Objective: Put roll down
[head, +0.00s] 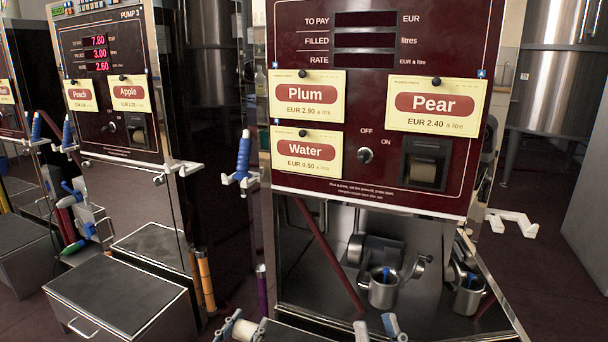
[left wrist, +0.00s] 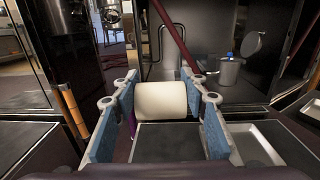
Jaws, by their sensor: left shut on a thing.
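A plain white roll (left wrist: 162,101) lies crosswise between the blue-padded fingers of my left gripper (left wrist: 160,108), which is shut on it in the left wrist view. Both show at the bottom edge of the head view, the roll (head: 245,331) between the fingertips of my left gripper (head: 244,328). The roll is above a dark flat top (left wrist: 180,142); I cannot tell whether they touch. My right gripper (head: 377,330) shows only its fingertips at the bottom of the head view. They stand apart with nothing seen between them.
The dark red pump (head: 385,60) carries Plum, Water and Pear cards and a recess (head: 427,162) with something pale inside. Metal cups (head: 383,290) stand below it. A blue-handled nozzle (head: 242,160) hangs at its left. A grey lidded box (head: 120,295) stands at the left.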

